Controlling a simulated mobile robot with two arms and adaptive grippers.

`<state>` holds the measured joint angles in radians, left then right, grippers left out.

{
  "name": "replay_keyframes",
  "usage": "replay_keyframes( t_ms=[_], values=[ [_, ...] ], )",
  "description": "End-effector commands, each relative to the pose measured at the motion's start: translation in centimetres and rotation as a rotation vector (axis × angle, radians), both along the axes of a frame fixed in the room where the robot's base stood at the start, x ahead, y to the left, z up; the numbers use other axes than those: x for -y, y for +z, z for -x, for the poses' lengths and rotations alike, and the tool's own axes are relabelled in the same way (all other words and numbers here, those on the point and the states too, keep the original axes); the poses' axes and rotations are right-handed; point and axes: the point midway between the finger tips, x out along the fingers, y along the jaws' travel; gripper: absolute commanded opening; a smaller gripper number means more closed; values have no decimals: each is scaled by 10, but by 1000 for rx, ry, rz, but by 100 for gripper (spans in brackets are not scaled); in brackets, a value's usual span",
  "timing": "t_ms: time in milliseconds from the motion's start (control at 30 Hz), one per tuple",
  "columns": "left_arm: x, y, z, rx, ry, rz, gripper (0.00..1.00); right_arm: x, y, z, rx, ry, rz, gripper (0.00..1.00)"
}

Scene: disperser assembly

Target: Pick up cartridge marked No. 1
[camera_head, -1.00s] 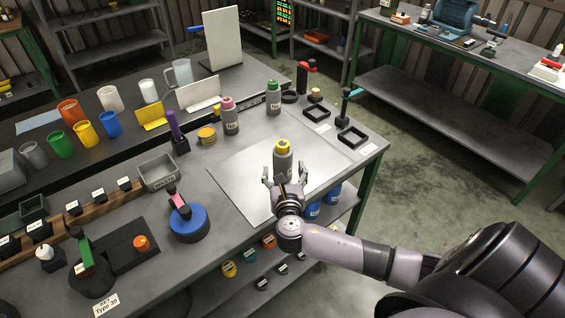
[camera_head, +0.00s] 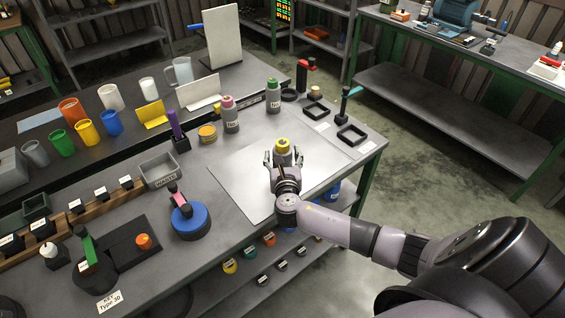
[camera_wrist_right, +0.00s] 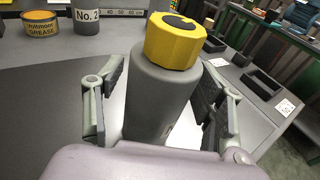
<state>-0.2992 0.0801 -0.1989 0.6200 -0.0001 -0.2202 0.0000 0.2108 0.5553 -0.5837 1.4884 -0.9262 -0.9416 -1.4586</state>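A grey cartridge with a yellow cap (camera_head: 283,146) stands upright on the light mat (camera_head: 232,180). In the right wrist view its grey body (camera_wrist_right: 160,102) fills the middle; its number is not readable. My right gripper (camera_head: 284,162) is open, with one finger on each side of the body. Small gaps seem to show between the pads (camera_wrist_right: 160,108) and the cartridge. A cartridge marked No. 2 (camera_wrist_right: 87,17) stands behind; in the head view a pink-capped cartridge (camera_head: 231,117) and a green-capped one (camera_head: 273,98) stand farther back. My left gripper is not in view.
A grease tin (camera_head: 207,133) stands left of the pink-capped cartridge. Black square frames (camera_head: 352,135) and a small black stand (camera_head: 343,108) are at the right. A blue round base (camera_head: 189,221) is at the left. The mat around the yellow-capped cartridge is clear.

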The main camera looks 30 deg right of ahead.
Motion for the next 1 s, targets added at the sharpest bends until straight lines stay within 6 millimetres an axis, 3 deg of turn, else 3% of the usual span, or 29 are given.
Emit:
replay_keyframes(
  t_ms=[900, 1000],
  values=[
    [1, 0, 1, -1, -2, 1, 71, 0, 0, 0, 0, 0, 0, 0],
    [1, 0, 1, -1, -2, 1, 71, 0, 0, 0, 0, 0, 0, 0]
  ],
)
